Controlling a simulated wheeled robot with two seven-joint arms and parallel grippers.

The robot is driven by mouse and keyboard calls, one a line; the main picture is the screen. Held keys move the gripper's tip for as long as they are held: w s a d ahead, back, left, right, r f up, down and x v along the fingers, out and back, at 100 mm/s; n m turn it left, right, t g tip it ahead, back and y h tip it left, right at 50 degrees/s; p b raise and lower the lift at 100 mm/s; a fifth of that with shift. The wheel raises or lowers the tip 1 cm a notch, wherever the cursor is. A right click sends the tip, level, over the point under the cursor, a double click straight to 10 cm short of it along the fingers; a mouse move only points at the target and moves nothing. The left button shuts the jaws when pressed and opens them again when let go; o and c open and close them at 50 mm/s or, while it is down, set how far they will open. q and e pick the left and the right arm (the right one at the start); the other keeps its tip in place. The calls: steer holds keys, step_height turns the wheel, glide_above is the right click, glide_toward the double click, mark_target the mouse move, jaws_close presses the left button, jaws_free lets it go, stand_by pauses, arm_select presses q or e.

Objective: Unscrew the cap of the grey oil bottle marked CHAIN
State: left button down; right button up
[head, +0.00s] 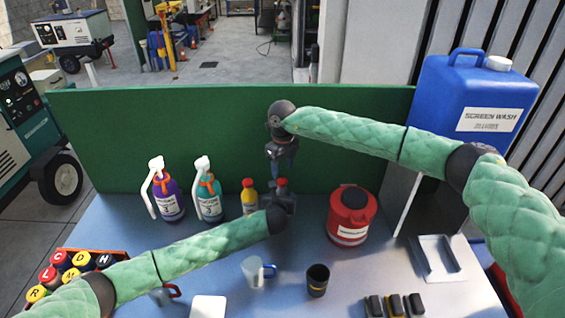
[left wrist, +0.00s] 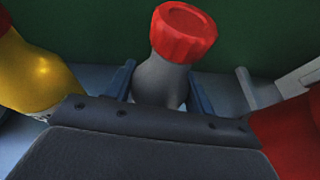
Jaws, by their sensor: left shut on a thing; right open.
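The grey bottle (left wrist: 158,82) stands between the fingers of my left gripper (left wrist: 160,88) in the left wrist view, with its red cap (left wrist: 184,32) on top. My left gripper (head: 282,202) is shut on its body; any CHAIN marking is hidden. In the head view the red cap (head: 282,184) shows just above my left gripper. My right gripper (head: 283,168) points down from above, open, close over the cap; I cannot tell whether its fingertips reach the cap. It does not clearly show in the left wrist view.
A yellow bottle (head: 249,197) stands close left of the grey one, and a red canister (head: 350,217) to its right. Two spray-type bottles stand further left. A clear mug (head: 257,271) and a dark cup (head: 318,280) stand in front. A green panel (head: 180,130) rises behind.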

mark_target(283, 180)
step_height(283, 180, down, 6)
steer(key=shift+r, duration=0.1)
steer(key=shift+c, duration=0.4)
steer(key=c, duration=0.9)
steer(key=shift+r, duration=0.8)
steer(key=shift+r, duration=0.3)
